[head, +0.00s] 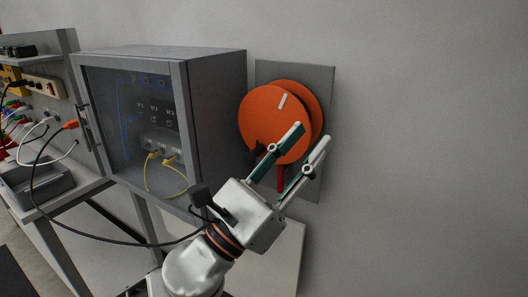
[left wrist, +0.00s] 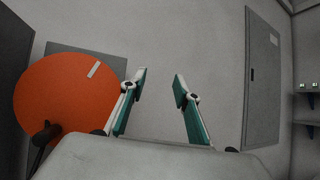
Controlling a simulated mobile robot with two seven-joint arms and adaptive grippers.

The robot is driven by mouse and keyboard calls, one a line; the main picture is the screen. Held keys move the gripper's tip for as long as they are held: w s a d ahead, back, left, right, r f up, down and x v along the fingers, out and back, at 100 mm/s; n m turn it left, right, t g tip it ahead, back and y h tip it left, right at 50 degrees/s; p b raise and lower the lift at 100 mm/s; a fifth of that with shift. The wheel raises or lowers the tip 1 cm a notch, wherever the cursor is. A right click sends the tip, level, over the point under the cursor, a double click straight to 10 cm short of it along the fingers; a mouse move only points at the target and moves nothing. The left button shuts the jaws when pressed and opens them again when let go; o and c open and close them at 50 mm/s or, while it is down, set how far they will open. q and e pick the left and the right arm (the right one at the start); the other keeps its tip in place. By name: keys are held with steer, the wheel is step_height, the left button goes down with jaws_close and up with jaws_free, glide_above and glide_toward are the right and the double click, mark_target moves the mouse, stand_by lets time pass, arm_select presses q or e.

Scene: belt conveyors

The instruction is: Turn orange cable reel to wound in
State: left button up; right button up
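The orange cable reel (head: 268,117) is a pair of round orange discs on a grey backplate (head: 325,88) fixed to the wall. Its front disc carries a pale stripe near the upper right and a dark crank knob at the lower left, and it also shows in the left wrist view (left wrist: 65,100). A red piece (head: 281,177) hangs below it. My left gripper (head: 311,137) is in front of the reel's lower right part, fingers apart and empty. In the left wrist view, the reel lies left of the open fingers (left wrist: 160,80). My right gripper is not in view.
A grey cabinet (head: 215,110) with a glass door stands left of the reel, close to it. A bench (head: 85,190) with cables and a power strip (head: 43,87) is further left. A grey wall panel (left wrist: 262,80) is at the right. The wall right of the reel is bare.

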mark_target(251, 160)
arm_select(q)
steer(key=w+a+f+n+t+y, duration=0.6)
steer(key=w+a+f+n+y, duration=0.2)
steer(key=a+f+n+y, duration=0.35)
steer(key=shift+h, duration=0.45)
steer(key=x, duration=0.2)
steer(key=p+x, duration=0.1)
steer(key=x, duration=0.2)
steer(key=f+x, duration=0.1)
steer(key=x, duration=0.2)
steer(key=shift+w+d+p, duration=0.1)
steer(key=shift+d+p, duration=0.25)
steer(key=shift+p, duration=0.05)
jaws_close()
